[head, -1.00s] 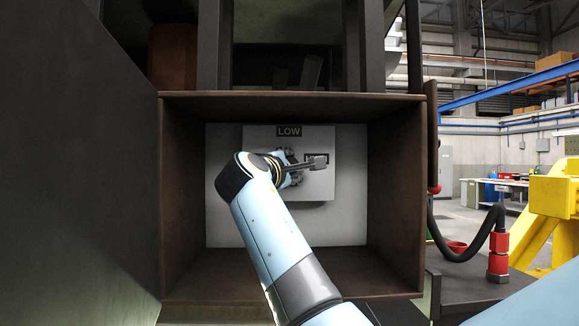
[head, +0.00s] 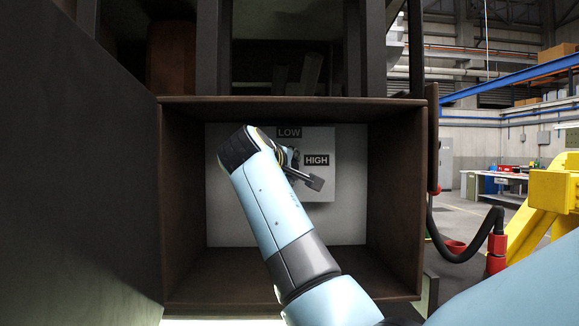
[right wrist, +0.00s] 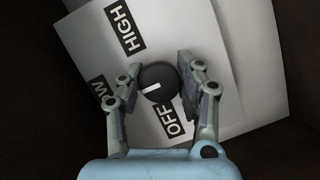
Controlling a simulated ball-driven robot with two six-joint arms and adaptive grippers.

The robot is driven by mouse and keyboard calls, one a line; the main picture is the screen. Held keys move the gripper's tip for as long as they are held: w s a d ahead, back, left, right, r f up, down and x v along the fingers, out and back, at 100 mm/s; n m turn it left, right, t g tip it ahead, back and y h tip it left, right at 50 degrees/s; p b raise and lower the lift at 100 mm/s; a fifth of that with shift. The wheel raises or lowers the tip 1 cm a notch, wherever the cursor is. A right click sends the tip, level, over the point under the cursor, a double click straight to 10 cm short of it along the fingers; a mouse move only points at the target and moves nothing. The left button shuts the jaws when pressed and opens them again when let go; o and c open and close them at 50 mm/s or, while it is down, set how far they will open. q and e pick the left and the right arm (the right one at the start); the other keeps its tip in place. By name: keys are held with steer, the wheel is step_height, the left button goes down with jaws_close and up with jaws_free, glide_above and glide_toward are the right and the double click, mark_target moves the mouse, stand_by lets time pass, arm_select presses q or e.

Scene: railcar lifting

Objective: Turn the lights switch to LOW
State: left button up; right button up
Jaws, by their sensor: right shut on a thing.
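The lights switch is a round black knob (right wrist: 159,80) with a white pointer mark, on a pale panel (head: 325,143) inside a brown box. In the right wrist view, labels HIGH (right wrist: 125,25), LOW (right wrist: 101,93) and OFF (right wrist: 170,118) surround it. The pointer mark lies toward the lower left, between LOW and OFF. My right gripper (right wrist: 160,72) is shut on the knob, one finger on each side. In the head view its wrist hides the knob; LOW (head: 289,133) and HIGH (head: 317,160) show. My left gripper is not in view.
The brown box (head: 395,190) has side walls, a floor and a top edge around my right arm. A large dark panel (head: 80,180) stands at the left. A black hose (head: 460,255) and yellow equipment (head: 553,190) are at the right.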

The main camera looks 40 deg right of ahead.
steer(key=shift+f, duration=0.1)
stand_by(0.3)
steer(key=o, duration=1.2)
steer(key=shift+c, duration=0.2)
steer(key=v, duration=0.7)
steer(key=shift+s+a, duration=0.2)
